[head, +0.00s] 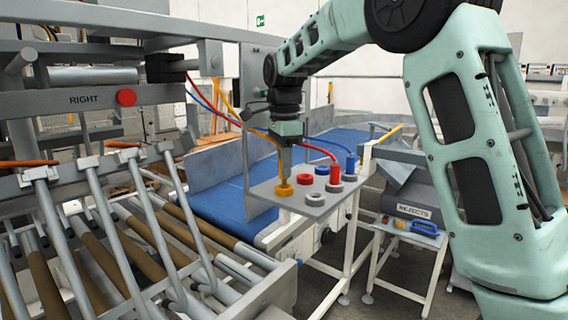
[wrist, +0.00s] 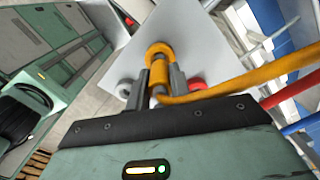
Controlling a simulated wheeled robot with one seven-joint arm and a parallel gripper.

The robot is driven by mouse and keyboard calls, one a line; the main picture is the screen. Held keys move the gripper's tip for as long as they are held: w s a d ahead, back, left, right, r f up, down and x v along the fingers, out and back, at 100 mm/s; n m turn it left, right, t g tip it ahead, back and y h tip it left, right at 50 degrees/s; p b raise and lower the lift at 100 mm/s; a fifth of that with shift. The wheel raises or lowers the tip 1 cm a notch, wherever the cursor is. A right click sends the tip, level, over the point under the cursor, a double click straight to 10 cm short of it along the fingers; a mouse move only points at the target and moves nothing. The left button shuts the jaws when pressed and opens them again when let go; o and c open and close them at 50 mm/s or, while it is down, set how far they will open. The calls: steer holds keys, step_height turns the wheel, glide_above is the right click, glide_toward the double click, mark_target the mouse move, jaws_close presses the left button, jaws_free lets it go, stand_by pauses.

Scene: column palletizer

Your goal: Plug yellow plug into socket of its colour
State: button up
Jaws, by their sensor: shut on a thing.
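My gripper (head: 285,172) is shut on the yellow plug (wrist: 159,76), between its two fingers, above the left corner of the grey socket panel (head: 262,191). The yellow socket (head: 284,190) is a round collar directly below the fingertips. In the wrist view, the yellow socket (wrist: 158,50) lies in line with the plug's front end. The plug looks touching or partly in it; how deep it sits I cannot tell. The yellow cable (wrist: 235,86) runs off to the right. The fingers hide part of the plug.
Red (head: 305,179) and blue (head: 322,169) collars and several grey ones (head: 333,187) share the panel. A red plug (head: 335,171) and a blue plug (head: 350,163) stand at its right side with cables attached. Cables hang near my wrist. A roller frame (head: 140,230) stands left.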

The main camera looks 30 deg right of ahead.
steer(key=shift+f+b, duration=0.4)
steer(key=shift+f, duration=0.55)
stand_by(1.1)
steer(key=o, duration=1)
